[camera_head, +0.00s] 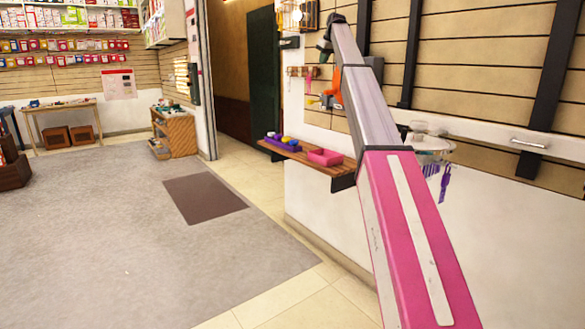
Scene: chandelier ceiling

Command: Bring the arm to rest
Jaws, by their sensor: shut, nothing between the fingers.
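My arm rises from the bottom right as a pink link with a white stripe, then narrows into a grey link that ends in a dark joint near the top middle. The arm stands in front of the slatted wall. I cannot make out my gripper or its fingers in this view. Nothing is seen held by the arm.
A wooden wall shelf (312,163) with a pink tray (325,157) and a purple tray (281,143) lies left of my arm. Tools hang behind the arm. A grey carpet (110,240) with a brown mat (204,197) is clear. Tables stand far left.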

